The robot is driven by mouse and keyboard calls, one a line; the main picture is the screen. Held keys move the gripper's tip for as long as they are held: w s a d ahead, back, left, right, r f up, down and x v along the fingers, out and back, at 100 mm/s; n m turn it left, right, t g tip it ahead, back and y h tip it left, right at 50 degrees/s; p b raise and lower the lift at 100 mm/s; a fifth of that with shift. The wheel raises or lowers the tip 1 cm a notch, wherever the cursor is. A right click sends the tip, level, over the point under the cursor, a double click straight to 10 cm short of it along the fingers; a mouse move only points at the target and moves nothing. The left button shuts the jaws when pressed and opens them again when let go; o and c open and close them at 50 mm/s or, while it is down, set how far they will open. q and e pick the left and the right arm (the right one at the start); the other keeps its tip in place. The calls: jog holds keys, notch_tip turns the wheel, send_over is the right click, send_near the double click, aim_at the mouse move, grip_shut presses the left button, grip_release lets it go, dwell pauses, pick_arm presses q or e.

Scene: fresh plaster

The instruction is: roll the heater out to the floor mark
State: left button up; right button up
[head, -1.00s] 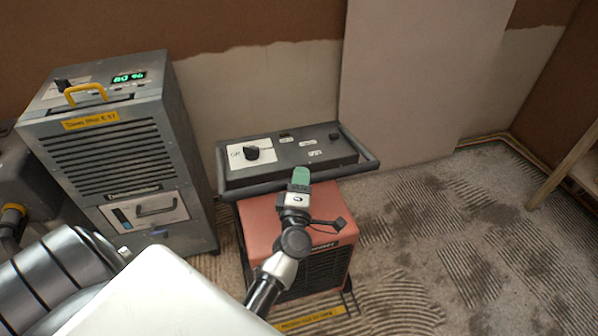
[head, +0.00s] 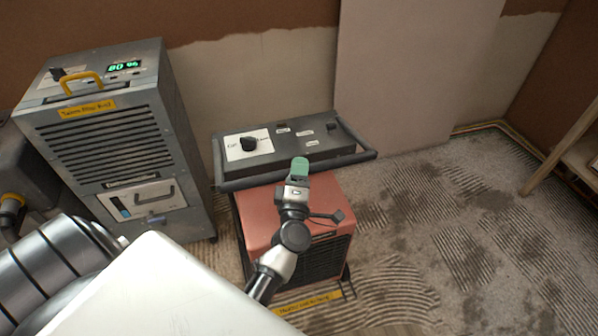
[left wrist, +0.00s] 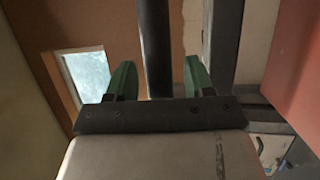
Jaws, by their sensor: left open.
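The heater is a salmon-red box (head: 268,218) with a dark sloping control panel on top, standing on the floor near the wall. A dark tubular handle (head: 350,163) runs around the panel. My left gripper (head: 300,172), with green fingertips, is at the front bar of the handle. In the left wrist view its fingers (left wrist: 156,80) are open, with the dark bar (left wrist: 156,35) between them and gaps on both sides. A yellow label strip (head: 308,303) shows at the heater's foot. My right gripper is out of view.
A grey dehumidifier (head: 120,150) with a yellow handle stands close to the heater's left. A plaster wall (head: 270,85) is behind, and a wooden rack (head: 565,150) is at the right edge. The ridged floor (head: 450,225) to the right is clear.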

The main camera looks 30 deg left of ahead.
pick_arm(q)
jog(key=b+v, duration=0.1)
jog(key=v, duration=0.9)
jog(key=shift+s, duration=0.35)
jog(key=shift+d+f, duration=0.15)
